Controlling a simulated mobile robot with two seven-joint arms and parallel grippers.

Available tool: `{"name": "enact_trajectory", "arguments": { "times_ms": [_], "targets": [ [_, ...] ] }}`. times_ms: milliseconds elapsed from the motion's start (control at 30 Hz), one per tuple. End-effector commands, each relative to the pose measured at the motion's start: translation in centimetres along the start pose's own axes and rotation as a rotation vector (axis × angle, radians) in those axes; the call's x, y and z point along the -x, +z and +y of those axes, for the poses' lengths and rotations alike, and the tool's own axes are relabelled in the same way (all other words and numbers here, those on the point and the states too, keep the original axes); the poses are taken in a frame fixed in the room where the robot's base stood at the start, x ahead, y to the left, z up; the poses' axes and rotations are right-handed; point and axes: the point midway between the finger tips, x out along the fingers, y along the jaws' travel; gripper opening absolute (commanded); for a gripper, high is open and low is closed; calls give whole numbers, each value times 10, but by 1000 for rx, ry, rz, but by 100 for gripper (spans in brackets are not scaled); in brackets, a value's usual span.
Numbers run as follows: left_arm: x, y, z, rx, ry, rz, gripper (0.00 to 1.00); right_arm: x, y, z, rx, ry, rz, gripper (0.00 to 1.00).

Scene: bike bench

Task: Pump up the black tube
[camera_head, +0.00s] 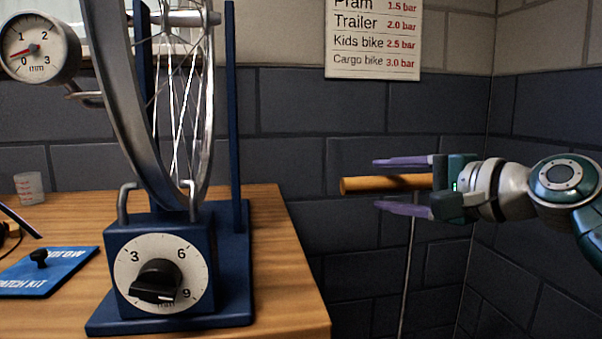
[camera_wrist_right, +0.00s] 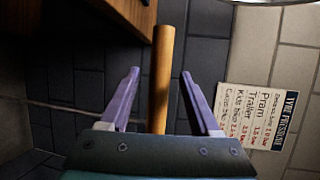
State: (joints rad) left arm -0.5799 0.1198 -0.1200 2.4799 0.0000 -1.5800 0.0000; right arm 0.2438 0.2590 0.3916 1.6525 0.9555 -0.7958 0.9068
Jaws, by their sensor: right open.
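My right gripper (camera_head: 377,184) is open at the right, with one purple finger above and one below a wooden handle bar (camera_head: 360,185). In the right wrist view, the bar (camera_wrist_right: 162,80) runs between the spread fingers, with a gap visible on each side. A thin grey rod (camera_head: 408,265) runs down below the bar; its lower end is out of view. A round pressure gauge (camera_head: 40,48) at upper left has its red needle at the low end, between 0 and 1. I cannot make out the black tube for certain. My left gripper is not in view.
A wheel (camera_head: 130,110) stands in a blue stand (camera_head: 240,245) on the wooden bench (camera_head: 285,260). A dial box (camera_head: 160,272) is in front. A pressure chart (camera_head: 373,40) hangs on the wall.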

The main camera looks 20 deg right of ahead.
Motion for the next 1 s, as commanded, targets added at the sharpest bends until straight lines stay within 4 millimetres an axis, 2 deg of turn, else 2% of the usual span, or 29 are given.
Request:
{"name": "enact_trajectory", "arguments": {
  "times_ms": [100,233,600,767,867,1000],
  "targets": [
    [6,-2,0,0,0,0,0,23,0,-1,2,2,1,63],
    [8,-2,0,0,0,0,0,37,0,0,1,2,1,63],
    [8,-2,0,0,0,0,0,44,0,0,0,-1,1,62],
    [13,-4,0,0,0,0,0,45,0,4,70,34,31,44],
    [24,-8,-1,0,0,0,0,51,-2,13,239,106,101,33],
    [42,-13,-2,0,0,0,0,67,0,15,628,209,224,17]
  ]
}}
